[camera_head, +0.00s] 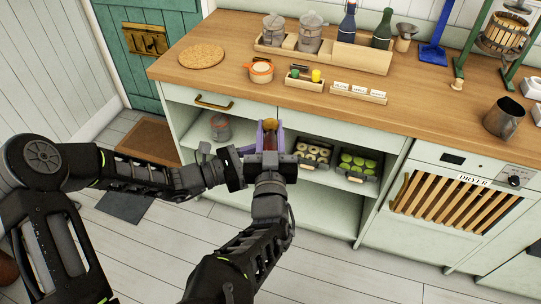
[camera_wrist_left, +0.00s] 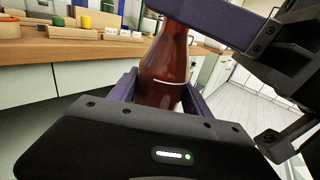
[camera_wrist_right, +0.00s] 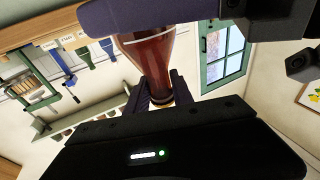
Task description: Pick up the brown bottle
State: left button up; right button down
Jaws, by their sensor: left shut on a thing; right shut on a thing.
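The brown bottle (camera_wrist_left: 168,65) is glossy red-brown glass with a thin pale line around it. It also shows in the right wrist view (camera_wrist_right: 150,58), its neck running down between the purple fingers. My left gripper (camera_wrist_left: 162,92) is shut on the bottle's wider body. My right gripper (camera_head: 269,132) is shut on its narrow end. Both grippers are close together in front of the counter in the head view, where they and the arms hide most of the bottle. One gripper's purple finger crosses close in front of each wrist camera.
The wooden counter (camera_head: 225,65) carries a round cork mat (camera_head: 201,55), a bottle rack (camera_head: 350,58), small pots and a metal jug (camera_head: 504,117). Open shelves below hold a jar (camera_head: 220,127) and a tray of green-topped items (camera_head: 358,163). A dryer (camera_head: 455,195) stands right. Floor is clear in front.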

jog(key=c, duration=1)
grip_release()
jog(key=shift+c, duration=0.2)
jog(key=shift+s, duration=0.1)
